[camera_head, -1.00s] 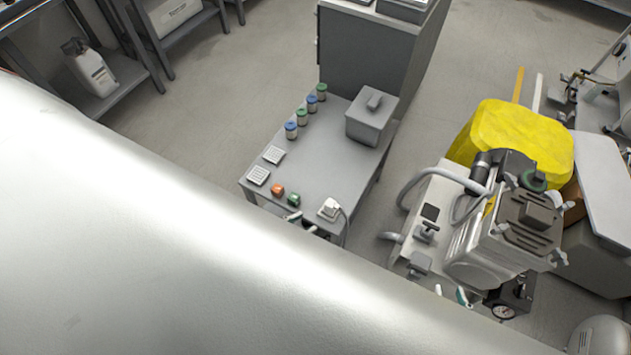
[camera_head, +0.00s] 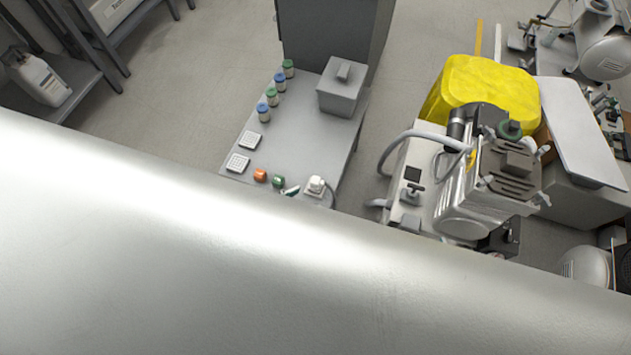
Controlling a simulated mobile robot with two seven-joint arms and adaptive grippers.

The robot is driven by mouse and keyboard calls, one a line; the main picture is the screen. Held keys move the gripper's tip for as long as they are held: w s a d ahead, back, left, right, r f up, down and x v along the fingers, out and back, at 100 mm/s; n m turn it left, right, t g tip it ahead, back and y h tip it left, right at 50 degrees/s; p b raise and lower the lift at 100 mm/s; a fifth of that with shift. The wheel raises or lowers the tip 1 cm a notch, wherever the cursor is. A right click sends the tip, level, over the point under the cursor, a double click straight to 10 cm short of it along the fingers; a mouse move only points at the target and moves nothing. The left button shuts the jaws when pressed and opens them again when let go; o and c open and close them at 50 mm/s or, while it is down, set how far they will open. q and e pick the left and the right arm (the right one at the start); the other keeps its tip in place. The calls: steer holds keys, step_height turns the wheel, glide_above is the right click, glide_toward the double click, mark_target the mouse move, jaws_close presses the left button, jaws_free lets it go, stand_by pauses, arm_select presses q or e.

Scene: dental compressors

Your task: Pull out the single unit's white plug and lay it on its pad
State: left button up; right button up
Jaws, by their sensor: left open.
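A white plug-like block (camera_head: 316,185) with a grey cable sits at the near right edge of the grey table (camera_head: 300,135). I cannot tell whether it is seated in a socket. Two small pale square pads, one farther (camera_head: 250,141) and one nearer (camera_head: 237,163), lie at the table's left side. I cannot tell which belongs to the plug. A tip of my left gripper (camera_head: 290,191) shows just left of the white block, apart from it; it is open, and the rest is hidden behind my large silver arm link. My right gripper is not seen.
Orange (camera_head: 260,175) and green (camera_head: 279,181) small blocks lie at the table's front edge. Several capped jars (camera_head: 272,97) and a grey lidded box (camera_head: 341,92) stand farther back. A compressor unit (camera_head: 478,190) and yellow-covered object (camera_head: 490,90) are at right.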

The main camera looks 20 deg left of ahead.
arm_select(q)
steer(key=w+d+f+m+g+h+p, duration=0.1)
steer(key=w+d+m+g+h, duration=0.2)
steer(key=d, duration=0.6)
steer(key=d+f+m+g, duration=0.1)
steer(key=d+m+g, duration=0.35)
steer(key=d, duration=0.45)
steer(key=w+a+m+y, duration=0.2)
steer(key=w+a, duration=0.1)
steer(key=a, duration=0.3)
steer(key=w+a+m+g+y, duration=0.1)
steer(key=w+a+y, duration=0.1)
steer(key=a, duration=0.4)
steer(key=w+a+f+m+g+y+p, duration=0.1)
steer(key=w+a+m+y, duration=0.1)
steer(key=a, duration=0.4)
steer(key=shift+w+a+m+g+y, duration=0.15)
steer(key=shift+w+m+g+y, duration=0.15)
steer(key=shift+w+y, duration=0.5)
steer(key=shift+w, duration=0.2)
steer(key=shift+f, duration=0.15)
